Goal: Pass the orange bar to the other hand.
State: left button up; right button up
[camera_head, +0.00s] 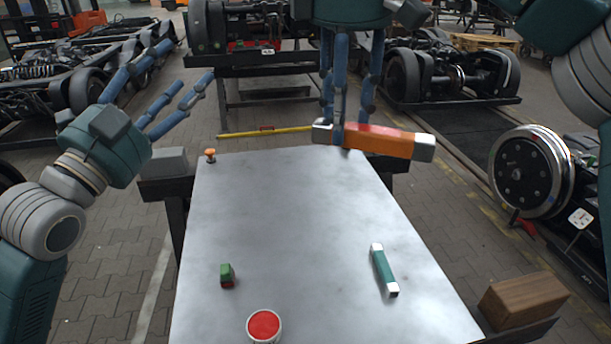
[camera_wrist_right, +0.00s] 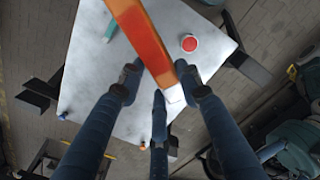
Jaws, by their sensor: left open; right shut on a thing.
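The orange bar (camera_head: 385,141), with pale end caps, is held above the far end of the table by my right gripper (camera_head: 342,122). The blue fingers close around it near its left end, and most of the bar sticks out to the right. In the right wrist view the bar (camera_wrist_right: 143,38) runs from the top edge down between the fingers. My left gripper (camera_head: 188,72) is open and empty at the upper left, its fingers spread toward the bar but well apart from it.
The pale metal table (camera_head: 300,210) carries a teal bar (camera_head: 384,270), a small green and red block (camera_head: 227,275), a red-topped round container (camera_head: 264,325) and an orange knob (camera_head: 210,155). A brown wooden block (camera_head: 523,299) is at the right edge. The table's middle is clear.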

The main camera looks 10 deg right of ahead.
pick_arm(q)
jog(key=s+d+f+m+g+h, duration=0.3)
jog(key=s+d+m+g, duration=0.25)
jog(key=s+d, duration=0.55)
jog(key=m+g+h, duration=0.1)
jog(key=m+g, duration=0.3)
send_near(371, 150)
jog(key=shift+n, duration=0.25)
jog(key=x, duration=1.1)
jog(key=shift+w+a+f, duration=0.2)
jog(key=shift+w, duration=0.1)
jog(key=shift+c, duration=0.5)
jog(key=shift+f, duration=0.1)
jog(key=c, duration=1.3)
pick_arm(e)
jog(key=o, duration=1.3)
jog(key=shift+o, duration=0.2)
jog(key=shift+r, duration=0.15)
